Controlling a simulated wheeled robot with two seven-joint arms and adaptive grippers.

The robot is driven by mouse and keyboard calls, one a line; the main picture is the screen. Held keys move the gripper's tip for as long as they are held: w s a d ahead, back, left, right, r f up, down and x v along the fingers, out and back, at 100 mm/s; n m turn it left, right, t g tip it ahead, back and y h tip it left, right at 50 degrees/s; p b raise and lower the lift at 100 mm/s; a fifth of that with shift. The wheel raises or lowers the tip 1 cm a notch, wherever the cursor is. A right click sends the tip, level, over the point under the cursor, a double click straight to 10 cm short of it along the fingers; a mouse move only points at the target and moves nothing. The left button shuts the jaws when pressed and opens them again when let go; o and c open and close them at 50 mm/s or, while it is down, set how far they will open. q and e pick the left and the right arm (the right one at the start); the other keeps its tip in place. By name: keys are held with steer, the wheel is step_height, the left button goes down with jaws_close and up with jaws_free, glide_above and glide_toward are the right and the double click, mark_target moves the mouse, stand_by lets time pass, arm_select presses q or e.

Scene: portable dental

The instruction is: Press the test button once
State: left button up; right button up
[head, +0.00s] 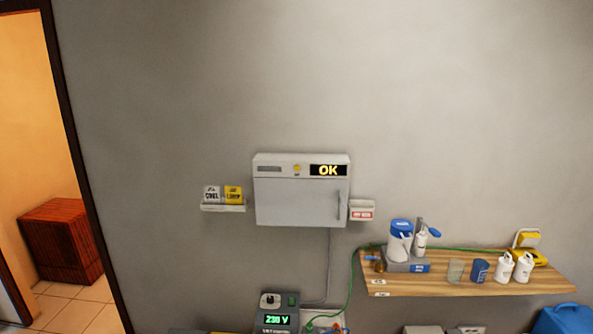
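A white box (300,203) with a closed front door and a handle on its right is mounted on the grey wall. Its top panel carries a small round yellow button (297,167) with a tiny label below it, too small to read. This may be the test button, but I cannot confirm it. To the right of the button, a black display (328,170) reads "OK" in yellow. Neither of my grippers shows in the head view, and nothing covers the button.
Below stands a grey unit (275,313) reading "230 V", with a knob and green switch. A small shelf (223,208) with two boxes is left of the white box. A wooden shelf (450,288) with bottles and cups is right. The wall above is clear.

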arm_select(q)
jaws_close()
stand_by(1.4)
